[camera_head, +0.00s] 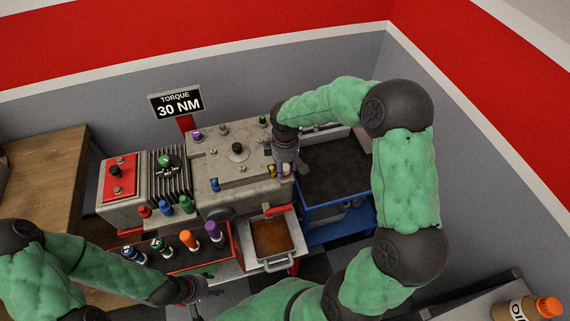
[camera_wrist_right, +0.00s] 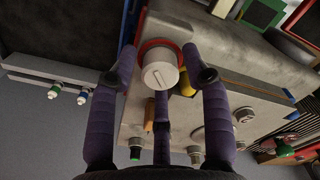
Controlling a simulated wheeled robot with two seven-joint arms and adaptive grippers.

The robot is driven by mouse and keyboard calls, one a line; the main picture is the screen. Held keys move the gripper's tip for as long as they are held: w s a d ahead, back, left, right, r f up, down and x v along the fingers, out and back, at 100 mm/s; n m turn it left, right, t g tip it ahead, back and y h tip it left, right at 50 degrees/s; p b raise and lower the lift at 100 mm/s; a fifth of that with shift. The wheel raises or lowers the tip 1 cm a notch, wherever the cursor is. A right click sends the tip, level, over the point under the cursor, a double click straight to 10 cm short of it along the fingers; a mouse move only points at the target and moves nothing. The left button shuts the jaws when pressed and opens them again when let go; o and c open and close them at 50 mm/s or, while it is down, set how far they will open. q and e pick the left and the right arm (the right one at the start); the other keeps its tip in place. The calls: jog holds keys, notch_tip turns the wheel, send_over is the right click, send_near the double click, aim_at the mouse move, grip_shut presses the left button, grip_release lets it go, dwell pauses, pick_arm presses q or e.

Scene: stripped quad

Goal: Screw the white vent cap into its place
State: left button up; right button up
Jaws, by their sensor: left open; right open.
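The white vent cap (camera_wrist_right: 160,73) shows in the right wrist view, with a slot across its top. A red ring (camera_wrist_right: 148,46) lies behind it on the grey engine block (camera_head: 236,148). I cannot tell whether the cap is seated in the ring. My right gripper (camera_wrist_right: 160,78) is open, with fingers to either side of the cap and a third below it in the picture. In the head view the right gripper (camera_head: 287,167) is at the block's right end and mostly hides the cap. My left gripper (camera_head: 208,288) is open and empty, low near the front edge.
Several coloured caps stand on the block and cylinders. A red-edged tray (camera_head: 233,247) holds bottles in front. A pan of brown liquid (camera_head: 271,240) sits front right, beside a blue-framed dark bin (camera_head: 336,165). A torque sign (camera_head: 177,102) stands behind.

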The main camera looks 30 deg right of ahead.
jog(key=n+p, duration=0.3)
jog(key=n, duration=0.2)
jog(key=shift+n+p, duration=0.35)
jog(key=shift+n, duration=0.05)
jog(key=n+p, duration=0.2)
jog(key=n, duration=0.1)
jog(key=shift+n+p, duration=0.75)
jog(key=shift+n, duration=0.55)
jog(key=shift+f, duration=0.1)
grip_shut()
jog(key=shift+m+b, duration=0.4)
jog(key=shift+m, duration=0.6)
jog(key=shift+m+b, duration=0.35)
jog(key=shift+m, duration=0.75)
